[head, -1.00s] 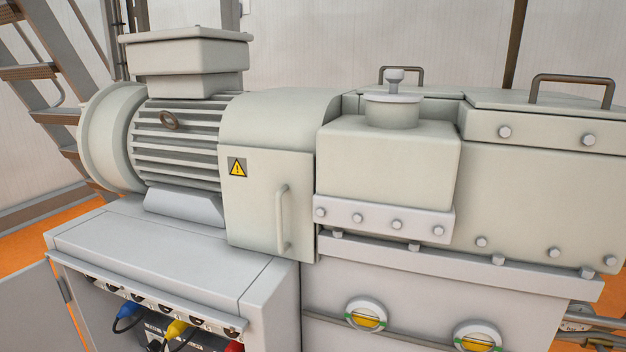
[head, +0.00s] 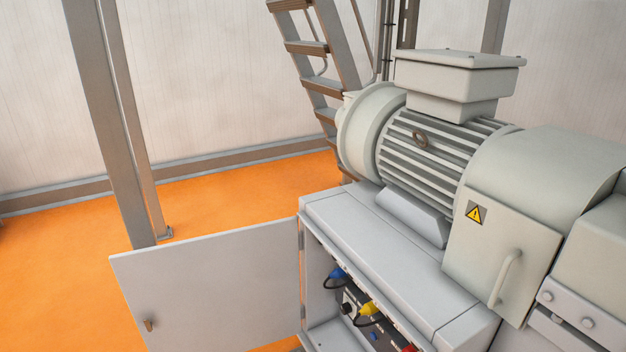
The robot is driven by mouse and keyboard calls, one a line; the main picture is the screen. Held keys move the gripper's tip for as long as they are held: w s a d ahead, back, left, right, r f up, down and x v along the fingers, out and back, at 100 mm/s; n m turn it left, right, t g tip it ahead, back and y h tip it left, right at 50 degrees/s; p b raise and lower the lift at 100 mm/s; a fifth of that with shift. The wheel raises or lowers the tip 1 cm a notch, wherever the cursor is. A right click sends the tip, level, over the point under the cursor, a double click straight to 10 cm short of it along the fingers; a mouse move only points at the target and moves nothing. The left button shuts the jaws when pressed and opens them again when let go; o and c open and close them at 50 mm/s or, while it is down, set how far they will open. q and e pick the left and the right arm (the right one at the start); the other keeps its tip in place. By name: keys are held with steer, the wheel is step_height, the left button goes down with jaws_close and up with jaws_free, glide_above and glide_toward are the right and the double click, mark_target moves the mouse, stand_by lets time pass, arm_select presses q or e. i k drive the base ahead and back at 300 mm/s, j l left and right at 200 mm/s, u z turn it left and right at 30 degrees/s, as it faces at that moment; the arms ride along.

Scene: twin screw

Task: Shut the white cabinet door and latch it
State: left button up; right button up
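The white cabinet door (head: 215,285) stands wide open at the lower left of the head view, swung out to the left on hinges at the cabinet's left front edge. A small brownish latch handle (head: 149,325) sits near the door's free left edge. The cabinet (head: 385,265) is open at the front. Inside are a blue plug (head: 338,273), a yellow plug (head: 369,308) and part of a red one. The lower parts of door and cabinet are cut off by the frame. Neither of my grippers is in view.
A motor (head: 430,150) and a cover with a warning sign (head: 476,213) sit on top of the cabinet. A grey post (head: 108,130) stands behind the door, and a ladder (head: 312,60) behind the motor. Orange floor (head: 215,215) is clear behind the door.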

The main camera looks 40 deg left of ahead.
mark_target(236, 291)
steer(key=k+j, duration=0.15)
steer(key=j, duration=0.3)
steer(key=k+j+z, duration=0.15)
steer(key=j, duration=0.25)
steer(key=k+j, duration=0.1)
steer(key=j, duration=0.35)
steer(key=k+j+z, duration=0.15)
steer(key=j, duration=0.25)
steer(key=k+j, duration=0.2)
steer(key=j, duration=0.2)
steer(key=k+j+z, duration=0.15)
steer(key=j, duration=0.35)
steer(key=k+j+z, duration=0.15)
steer(key=j, duration=0.4)
steer(key=k+j+z, duration=0.2)
steer(key=j, duration=0.25)
steer(key=k+j+z, duration=0.15)
steer(key=j, duration=0.35)
steer(key=k+j+z, duration=0.15)
steer(key=j, duration=0.3)
steer(key=k+j+z, duration=0.15)
steer(key=k+j, duration=0.15)
steer(key=i+j+z, duration=0.15)
steer(key=j, duration=0.55)
steer(key=j+z, duration=0.15)
steer(key=j, duration=0.55)
steer(key=i+j+z, duration=0.1)
steer(key=j, duration=0.6)
